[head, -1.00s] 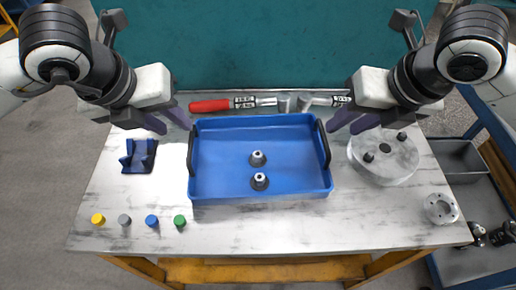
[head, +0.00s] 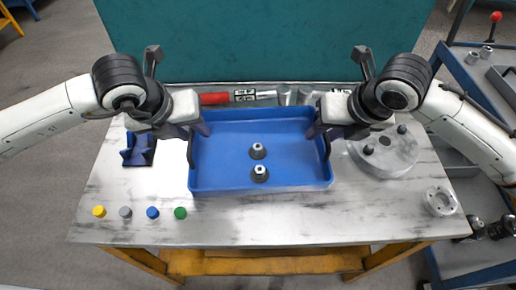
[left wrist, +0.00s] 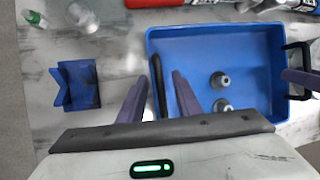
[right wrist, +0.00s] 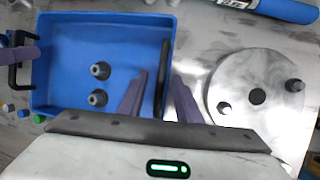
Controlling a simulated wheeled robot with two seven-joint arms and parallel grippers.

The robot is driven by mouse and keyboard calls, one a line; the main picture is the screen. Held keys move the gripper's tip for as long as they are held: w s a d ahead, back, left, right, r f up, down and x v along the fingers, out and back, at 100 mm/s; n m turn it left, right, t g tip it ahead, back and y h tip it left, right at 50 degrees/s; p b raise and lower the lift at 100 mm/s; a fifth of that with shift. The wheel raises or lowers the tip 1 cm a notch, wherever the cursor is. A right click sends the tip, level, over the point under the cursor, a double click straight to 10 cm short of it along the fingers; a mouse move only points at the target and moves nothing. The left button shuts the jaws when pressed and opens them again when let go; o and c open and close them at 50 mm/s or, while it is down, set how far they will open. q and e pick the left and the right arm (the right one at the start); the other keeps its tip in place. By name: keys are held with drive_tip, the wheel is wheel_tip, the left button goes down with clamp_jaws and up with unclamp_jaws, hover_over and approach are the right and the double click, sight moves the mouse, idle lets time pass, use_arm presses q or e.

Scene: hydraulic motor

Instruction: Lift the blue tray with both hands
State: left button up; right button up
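The blue tray (head: 225,176) sits on the table with two small grey cone-shaped parts (head: 258,151) standing in it. It has a black handle on its left and right sides. My left gripper (head: 198,134) is at the left side; in the left wrist view its open fingers stand on either side of the left handle (left wrist: 158,85). My right gripper (head: 320,132) is at the right side; in the right wrist view its open fingers straddle the right handle (right wrist: 164,70). A gap shows between fingers and handle on both sides. The grippers partly hide the handles in the head view.
A blue bracket (head: 138,150) and several coloured caps (head: 152,212) lie left of the tray. A round metal plate (head: 384,153) and a small metal ring (head: 440,201) lie right. A red-handled tool (head: 214,98) lies behind the tray. The table front is clear.

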use_arm(q)
drive_tip(key=shift+f, duration=0.1)
clamp_jaws()
use_arm(e)
clamp_jaws()
use_arm(q)
drive_tip(key=shift+w, duration=0.1)
